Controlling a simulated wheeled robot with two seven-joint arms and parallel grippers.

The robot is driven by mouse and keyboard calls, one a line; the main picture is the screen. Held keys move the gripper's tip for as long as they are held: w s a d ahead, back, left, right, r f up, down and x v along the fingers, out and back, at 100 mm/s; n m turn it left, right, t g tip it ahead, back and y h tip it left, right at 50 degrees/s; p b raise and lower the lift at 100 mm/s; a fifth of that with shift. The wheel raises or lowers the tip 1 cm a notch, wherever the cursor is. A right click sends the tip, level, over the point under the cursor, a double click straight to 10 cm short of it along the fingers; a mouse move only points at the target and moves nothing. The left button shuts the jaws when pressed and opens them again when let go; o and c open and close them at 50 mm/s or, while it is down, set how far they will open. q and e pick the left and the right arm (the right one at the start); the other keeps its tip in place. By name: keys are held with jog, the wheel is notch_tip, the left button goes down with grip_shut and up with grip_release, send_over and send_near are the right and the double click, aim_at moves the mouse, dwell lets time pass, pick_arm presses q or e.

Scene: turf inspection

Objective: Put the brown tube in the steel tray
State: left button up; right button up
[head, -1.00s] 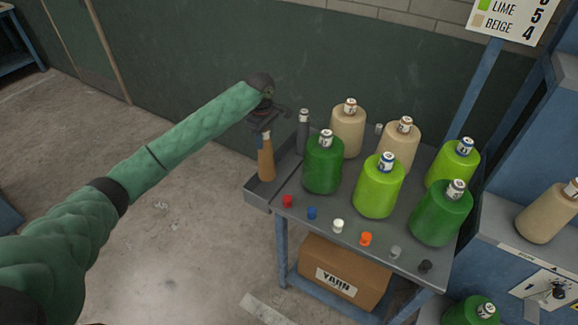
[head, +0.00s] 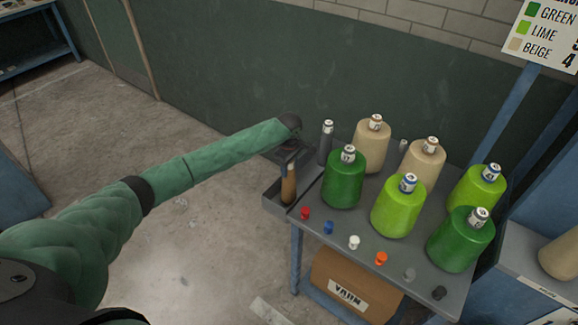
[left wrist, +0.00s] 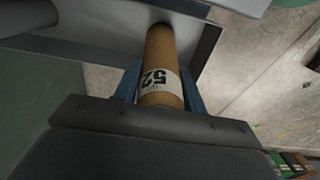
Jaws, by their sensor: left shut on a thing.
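The brown tube (head: 289,186) is upright at the left end of the table. In the left wrist view the tube (left wrist: 163,52) shows a white label reading 52. My left gripper (head: 290,160) is shut on the tube near its top; its blue fingers flank the tube in the left wrist view (left wrist: 160,92). The steel tray (head: 273,203) is at the table's left end, and the tube's lower end is within its outline. I cannot tell whether the tube touches the tray floor. My right gripper is not in view.
A dark grey tube (head: 326,143) stands just right of the gripper. A dark green cone (head: 344,182), lime cones (head: 398,210) and beige cones (head: 372,147) crowd the table. Small coloured caps line the front edge, including a red cap (head: 305,213). Floor left of the table is clear.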

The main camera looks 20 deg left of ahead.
pick_arm(q)
jog(key=shift+w+f, duration=0.1)
jog(key=shift+f, duration=0.4)
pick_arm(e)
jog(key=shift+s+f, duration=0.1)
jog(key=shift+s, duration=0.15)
pick_arm(q)
jog(key=o, duration=1.2)
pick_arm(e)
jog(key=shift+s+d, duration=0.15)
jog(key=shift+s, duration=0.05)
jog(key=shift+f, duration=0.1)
